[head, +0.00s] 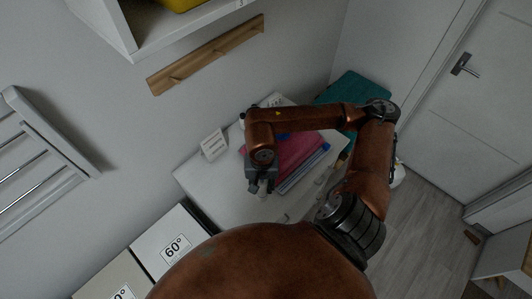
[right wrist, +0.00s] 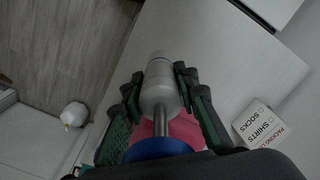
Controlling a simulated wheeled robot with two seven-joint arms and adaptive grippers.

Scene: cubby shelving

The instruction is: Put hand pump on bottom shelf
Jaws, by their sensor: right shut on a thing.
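The hand pump (right wrist: 160,85) shows in the right wrist view as a grey-silver cylinder with a thin metal rod and a blue round part at its near end. My right gripper (right wrist: 159,92) is shut on it, with green-padded fingers on both sides of the cylinder. In the head view my right gripper (head: 262,187) hangs over the front of a white dresser, and the pump is mostly hidden there. I cannot tell which surface is the bottom shelf. My left gripper is not in view.
The white dresser (head: 210,187) carries a pink and blue stack (head: 297,152) and a small list card (head: 214,144). White wall shelving (head: 160,37) is at top left, with a wooden peg rail (head: 207,54) below. A teal box (head: 350,88) stands behind. The floor at right is mostly clear.

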